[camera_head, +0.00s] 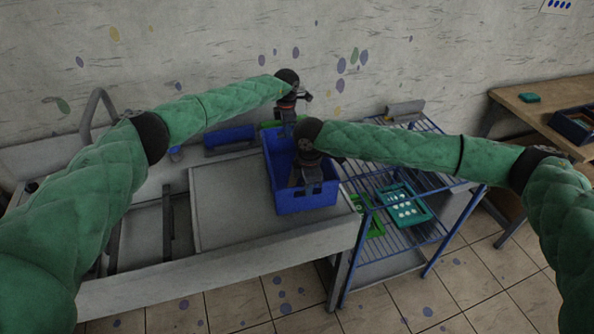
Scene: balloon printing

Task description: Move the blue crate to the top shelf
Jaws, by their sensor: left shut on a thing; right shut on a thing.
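The blue crate (307,199) is over the right end of the grey counter, beside the shelf rack. It looks roughly level, and I cannot tell whether it touches the counter. My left gripper (287,112) is shut on its far rim. My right gripper (302,182) is shut on the crate nearer the front, and its wrist hides part of the crate's inside. The blue wire shelf rack (440,184) stands right of the counter. Its top shelf is partly covered by my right arm.
A teal tray with white items (405,205) and a green item (374,226) sit in the rack below the top. A wooden table (530,108) with a dark box stands at the right. A blue container (230,137) is at the counter's back. The counter (225,205) left of the crate is clear.

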